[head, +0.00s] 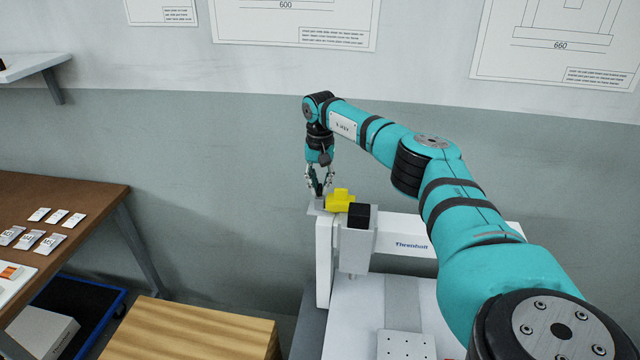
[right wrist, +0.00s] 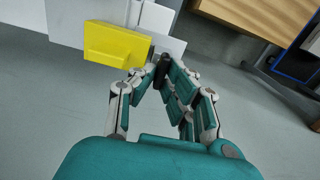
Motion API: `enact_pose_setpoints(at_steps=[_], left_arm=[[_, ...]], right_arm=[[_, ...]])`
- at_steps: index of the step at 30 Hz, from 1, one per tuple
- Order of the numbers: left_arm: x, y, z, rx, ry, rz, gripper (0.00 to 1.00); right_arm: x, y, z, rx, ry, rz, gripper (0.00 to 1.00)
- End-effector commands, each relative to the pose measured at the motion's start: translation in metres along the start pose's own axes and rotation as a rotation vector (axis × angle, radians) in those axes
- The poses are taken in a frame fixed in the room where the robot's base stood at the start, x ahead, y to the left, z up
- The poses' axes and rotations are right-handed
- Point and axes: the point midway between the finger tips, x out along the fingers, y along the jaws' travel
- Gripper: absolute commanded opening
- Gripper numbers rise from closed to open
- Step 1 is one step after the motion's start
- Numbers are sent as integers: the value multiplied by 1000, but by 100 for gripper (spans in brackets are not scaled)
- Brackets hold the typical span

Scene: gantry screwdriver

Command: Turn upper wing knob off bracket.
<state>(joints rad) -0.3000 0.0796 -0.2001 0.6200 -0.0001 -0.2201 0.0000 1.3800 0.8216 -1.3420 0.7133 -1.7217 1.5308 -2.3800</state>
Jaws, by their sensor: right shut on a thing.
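My right gripper (head: 319,188) points down at the left end of the white gantry, just left of the yellow block (head: 341,199). In the right wrist view the gripper (right wrist: 160,75) has its fingers closed on a small dark piece, which I take to be the upper wing knob (right wrist: 163,66). The fingers hide much of it. A light grey bracket plate (right wrist: 170,45) lies just beyond the fingertips, beside the yellow block (right wrist: 117,45). I cannot tell whether the knob still touches the bracket. My left gripper is not in view.
The white gantry beam (head: 405,236) carries a grey unit with a black cap (head: 359,214). A wooden block (head: 190,332) and a brown table (head: 60,200) with several small packets stand at the left. Wall space behind the gripper is clear.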

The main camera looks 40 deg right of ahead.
Motion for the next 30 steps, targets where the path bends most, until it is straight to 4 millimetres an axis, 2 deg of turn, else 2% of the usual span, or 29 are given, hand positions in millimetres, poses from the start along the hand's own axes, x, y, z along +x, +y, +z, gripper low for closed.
enact_pose_setpoints(at_steps=[6, 7, 12, 22, 26, 30], left_arm=[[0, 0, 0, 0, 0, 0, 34], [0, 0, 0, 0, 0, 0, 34], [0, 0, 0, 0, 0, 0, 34], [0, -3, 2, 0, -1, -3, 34], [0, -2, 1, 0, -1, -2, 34], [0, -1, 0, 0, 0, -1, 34]], right_arm=[[-2, -1, -1, -2, 3, -4, 0], [-2, -1, -1, -2, 3, -4, 12], [-1, -1, 0, -2, 2, -2, 33], [-5, 0, 0, -1, 2, -2, 33], [-22, -1, -1, -1, 4, -3, 33], [-53, -1, -1, -2, 4, -4, 33]])
